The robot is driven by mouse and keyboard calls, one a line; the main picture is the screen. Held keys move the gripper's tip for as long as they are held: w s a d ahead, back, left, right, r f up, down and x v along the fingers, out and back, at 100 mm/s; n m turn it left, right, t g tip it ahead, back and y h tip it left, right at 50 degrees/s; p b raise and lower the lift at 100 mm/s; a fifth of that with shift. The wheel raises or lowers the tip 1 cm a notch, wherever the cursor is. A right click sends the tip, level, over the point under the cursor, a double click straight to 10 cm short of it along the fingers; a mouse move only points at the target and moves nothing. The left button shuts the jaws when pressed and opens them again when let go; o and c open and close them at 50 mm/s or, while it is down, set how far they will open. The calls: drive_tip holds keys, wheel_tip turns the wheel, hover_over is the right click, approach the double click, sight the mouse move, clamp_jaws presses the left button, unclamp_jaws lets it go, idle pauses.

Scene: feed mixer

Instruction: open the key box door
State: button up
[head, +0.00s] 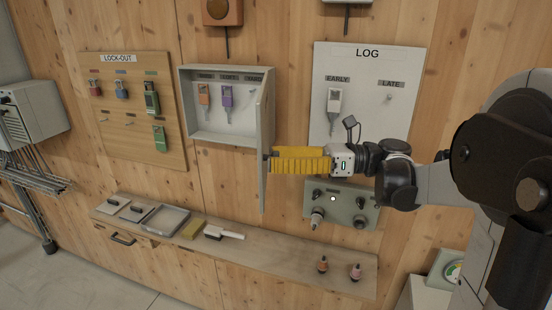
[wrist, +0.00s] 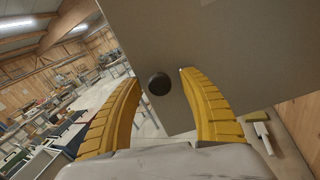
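The key box (head: 228,134) on the wooden wall is a grey box with labelled keys inside. Its door (head: 264,165) stands swung out from the box's right side, seen nearly edge-on. My gripper (head: 272,162), with yellow fingers, is at the door's outer edge, to its right. In the wrist view the door's grey face (wrist: 225,55) fills the upper right, with a round black knob (wrist: 159,84) near its edge. My gripper (wrist: 160,78) is open, its fingertips on either side of the knob, with gaps showing.
A lock-out board (head: 120,130) hangs left of the box and a log board (head: 400,70) right of it. A control panel (head: 345,218) sits below my gripper. A wooden shelf (head: 290,262) with a tray, brush and small bottles runs underneath.

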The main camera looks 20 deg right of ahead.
drive_tip(key=v, duration=1.2)
idle(0.4)
